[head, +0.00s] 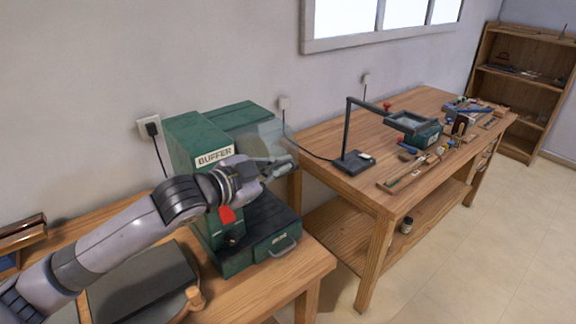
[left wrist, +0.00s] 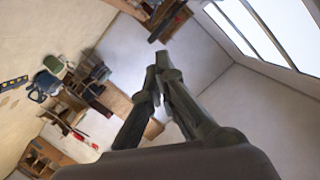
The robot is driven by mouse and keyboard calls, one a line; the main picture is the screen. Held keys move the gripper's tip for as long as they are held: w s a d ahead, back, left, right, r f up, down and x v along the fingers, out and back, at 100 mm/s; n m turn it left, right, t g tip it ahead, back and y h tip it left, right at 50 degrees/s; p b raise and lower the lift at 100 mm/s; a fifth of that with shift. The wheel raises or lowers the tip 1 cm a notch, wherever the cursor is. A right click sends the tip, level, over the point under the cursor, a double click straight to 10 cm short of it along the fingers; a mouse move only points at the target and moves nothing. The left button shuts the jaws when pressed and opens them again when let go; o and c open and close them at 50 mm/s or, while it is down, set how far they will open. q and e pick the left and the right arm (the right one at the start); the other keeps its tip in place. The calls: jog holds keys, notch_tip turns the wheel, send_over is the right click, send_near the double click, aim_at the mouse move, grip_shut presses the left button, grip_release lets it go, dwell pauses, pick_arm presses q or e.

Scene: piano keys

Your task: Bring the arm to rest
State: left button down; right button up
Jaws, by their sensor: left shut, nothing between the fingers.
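My left arm comes in from the lower left in the head view and reaches across the front of the green buffer machine (head: 190,135). My left gripper (head: 288,161) is raised in the air in front of the machine, with its fingers pointing right. It is shut and holds nothing. In the left wrist view the two fingers of the left gripper (left wrist: 160,62) come together at their tips, with the room tilted behind them. My right gripper is not in view. No piano keys can be made out.
A wooden workbench (head: 345,184) on the right carries a black desk lamp (head: 355,160), a green box (head: 425,136) and several tools. A wooden shelf (head: 517,88) stands at the back right. A nearer wooden table (head: 315,254) bears the machine. The floor (head: 480,250) at right is clear.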

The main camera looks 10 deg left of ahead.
pick_arm(q)
jog(key=s+a+b, duration=0.1)
jog(key=s+a, duration=0.3)
jog(key=s+d+f+n+g+y, duration=0.15)
jog(key=s+f, duration=0.25)
jog(key=f, duration=0.5)
jog(key=s+d+f+n+g+y, duration=0.1)
jog(key=s+f+n+y, duration=0.2)
jog(key=f, duration=0.6)
jog(key=s+a+f+n+g+y, duration=0.1)
jog(key=s+a+f+n+g, duration=0.2)
jog(key=s+f, duration=0.65)
jog(key=s+a+f+n+g+y, duration=0.15)
jog(key=s+f+n+g, duration=0.35)
jog(key=s, duration=0.7)
notch_tip(320, 180, down, 26)
jog(key=m, duration=0.2)
jog(key=s+a+f+g, duration=0.2)
jog(key=s+f, duration=1.5)
jog(key=s, duration=0.1)
jog(key=shift+a+f+y+b, duration=0.25)
jog(key=shift+a+y+b, duration=0.05)
jog(key=shift+a, duration=0.05)
